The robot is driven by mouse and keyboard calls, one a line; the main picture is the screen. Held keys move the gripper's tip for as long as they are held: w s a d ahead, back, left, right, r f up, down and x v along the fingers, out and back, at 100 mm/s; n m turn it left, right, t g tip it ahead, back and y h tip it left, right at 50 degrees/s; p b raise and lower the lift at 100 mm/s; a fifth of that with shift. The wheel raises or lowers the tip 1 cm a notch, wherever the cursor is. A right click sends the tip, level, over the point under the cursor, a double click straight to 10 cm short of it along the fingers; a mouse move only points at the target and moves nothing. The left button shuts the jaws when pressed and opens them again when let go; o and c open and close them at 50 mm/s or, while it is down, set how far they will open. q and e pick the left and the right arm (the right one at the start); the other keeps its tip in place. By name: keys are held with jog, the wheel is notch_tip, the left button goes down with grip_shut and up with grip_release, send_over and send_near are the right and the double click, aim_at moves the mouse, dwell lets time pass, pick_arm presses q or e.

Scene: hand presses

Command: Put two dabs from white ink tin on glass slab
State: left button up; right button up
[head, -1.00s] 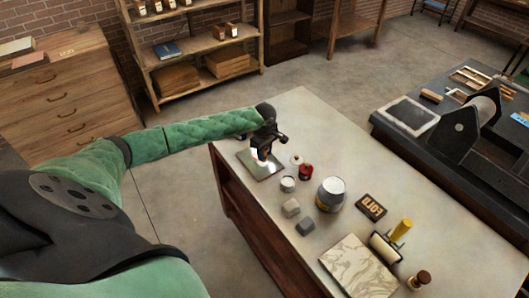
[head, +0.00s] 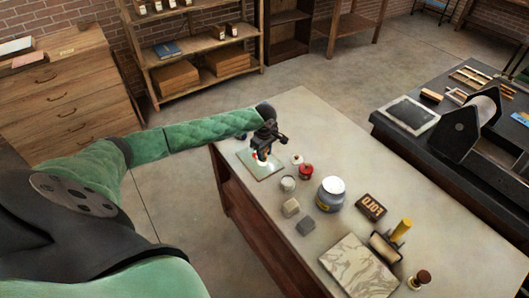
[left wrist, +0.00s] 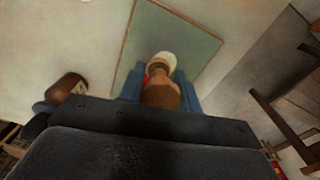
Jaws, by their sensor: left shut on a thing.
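My left gripper (head: 264,152) is over the glass slab (head: 268,173) at the table's far left corner. It is shut on a short tool with a brown handle (left wrist: 160,95) and a pale, whitish end (left wrist: 162,62). In the left wrist view that end is over the greenish slab (left wrist: 150,35); I cannot tell whether it touches. A small pale tin (head: 288,184), probably the white ink tin, stands just right of the slab's near edge. The contents of the tin are too small to make out. My right gripper is not in view.
A red tin (head: 306,171) and a white round piece (head: 296,159) stand close by. The far right tabletop is clear.

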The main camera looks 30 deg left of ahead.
pick_arm(q)
jog(key=shift+f, duration=0.35)
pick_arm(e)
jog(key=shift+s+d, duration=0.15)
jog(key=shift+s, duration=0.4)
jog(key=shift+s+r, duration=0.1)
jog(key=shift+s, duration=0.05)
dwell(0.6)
